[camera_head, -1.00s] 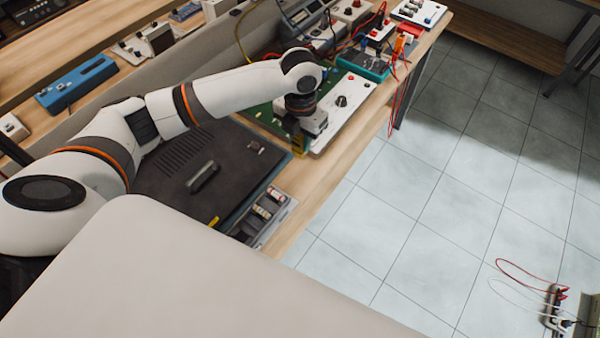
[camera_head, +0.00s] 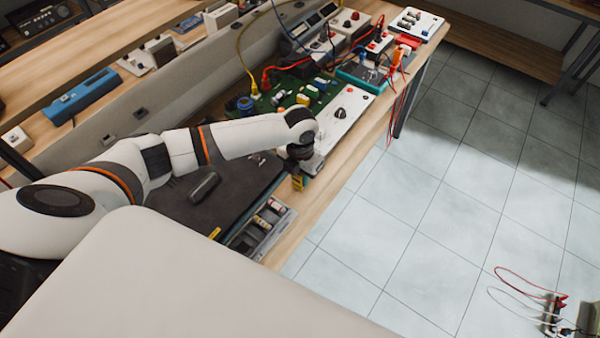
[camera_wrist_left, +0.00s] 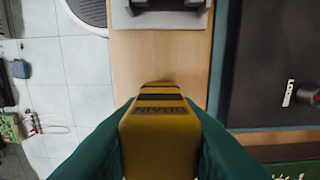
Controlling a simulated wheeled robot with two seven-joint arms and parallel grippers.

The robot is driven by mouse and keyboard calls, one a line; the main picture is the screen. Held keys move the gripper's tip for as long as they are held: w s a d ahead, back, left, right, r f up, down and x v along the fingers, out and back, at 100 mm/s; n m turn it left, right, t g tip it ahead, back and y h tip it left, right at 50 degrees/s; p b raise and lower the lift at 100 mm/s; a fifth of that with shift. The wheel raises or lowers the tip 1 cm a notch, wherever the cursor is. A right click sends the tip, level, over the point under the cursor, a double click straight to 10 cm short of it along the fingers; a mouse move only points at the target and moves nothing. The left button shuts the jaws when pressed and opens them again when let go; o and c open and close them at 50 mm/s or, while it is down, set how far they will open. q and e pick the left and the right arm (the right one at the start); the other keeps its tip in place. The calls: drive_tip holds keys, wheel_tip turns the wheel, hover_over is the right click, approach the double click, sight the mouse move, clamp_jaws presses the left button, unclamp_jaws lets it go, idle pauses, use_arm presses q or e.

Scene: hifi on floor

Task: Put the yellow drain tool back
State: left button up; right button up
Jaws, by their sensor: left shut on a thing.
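The yellow drain tool (camera_wrist_left: 160,135), lettered "DRAIN" with dark stripes at its far end, is between the green fingers of my left gripper (camera_wrist_left: 160,155) in the left wrist view. My left gripper (camera_head: 298,172) is shut on it. In the head view the tool (camera_head: 297,183) shows small below the wrist, above the wooden bench edge. A grey compartment tray (camera_head: 240,243) lies nearer to me along the bench edge, apart from the tool; part of a grey holder (camera_wrist_left: 160,18) shows at the top of the wrist view. My right gripper is not in view.
A dark flat panel (camera_head: 180,207) lies beside the tray, with a black handled object (camera_head: 204,186) on it. A green circuit board (camera_head: 275,97) and white panel (camera_head: 345,117) lie beyond my gripper. Red leads (camera_head: 392,110) hang over the bench edge. A bare wooden strip (camera_head: 322,195) runs along the front.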

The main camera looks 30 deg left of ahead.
use_arm(q)
drive_tip(key=shift+f, duration=0.15)
drive_tip(key=o, duration=1)
drive_tip(key=shift+c, duration=0.2)
drive_tip(key=shift+r, duration=0.3)
wheel_tip(320, 180, up, 12)
drive_tip(key=shift+f+b, duration=0.1)
drive_tip(key=shift+b, duration=0.7)
